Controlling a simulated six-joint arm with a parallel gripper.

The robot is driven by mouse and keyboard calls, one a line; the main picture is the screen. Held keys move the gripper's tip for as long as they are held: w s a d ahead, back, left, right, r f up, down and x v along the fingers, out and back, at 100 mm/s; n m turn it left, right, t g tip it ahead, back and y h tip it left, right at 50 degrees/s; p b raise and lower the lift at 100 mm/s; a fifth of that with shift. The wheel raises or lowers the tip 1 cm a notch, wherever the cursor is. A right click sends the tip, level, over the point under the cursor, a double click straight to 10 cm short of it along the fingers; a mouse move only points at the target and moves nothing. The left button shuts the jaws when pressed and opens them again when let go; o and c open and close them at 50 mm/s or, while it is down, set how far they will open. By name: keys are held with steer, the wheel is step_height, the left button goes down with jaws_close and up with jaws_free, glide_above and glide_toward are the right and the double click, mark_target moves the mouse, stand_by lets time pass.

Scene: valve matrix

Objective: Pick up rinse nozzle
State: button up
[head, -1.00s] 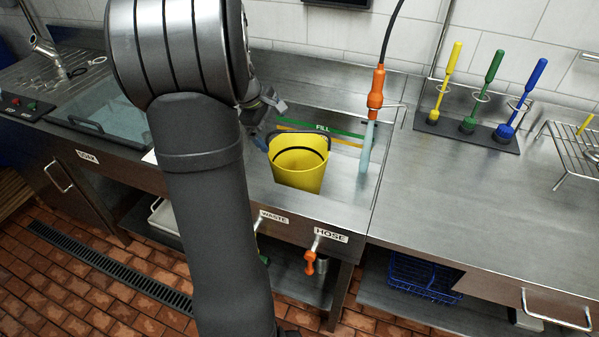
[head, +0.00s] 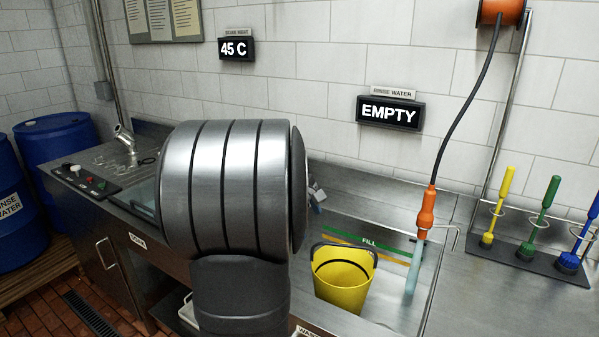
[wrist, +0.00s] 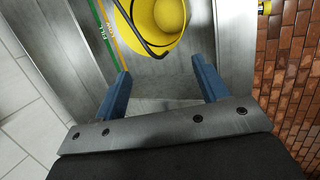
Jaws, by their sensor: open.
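The rinse nozzle (head: 426,212) is orange and hangs upright from a black hose, beside a wire hook above the right side of the sink. A pale blue tube-like length (head: 411,272) extends below it; I cannot tell whether it is part of the nozzle or water. My gripper (wrist: 163,84) is open and empty, its two blue fingers apart, with the yellow bucket (wrist: 158,28) just beyond their tips. In the head view my arm hides most of the gripper, left of the bucket. The nozzle is not visible in the wrist view.
The yellow bucket (head: 345,285) stands in the sink near the FILL lines, left of the nozzle. A rack (head: 530,262) holds yellow, green and blue brushes to the right. A wall display (head: 390,113) reads EMPTY; another (head: 236,49) reads 45 C.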

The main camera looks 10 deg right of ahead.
steer(key=shift+c, duration=0.9)
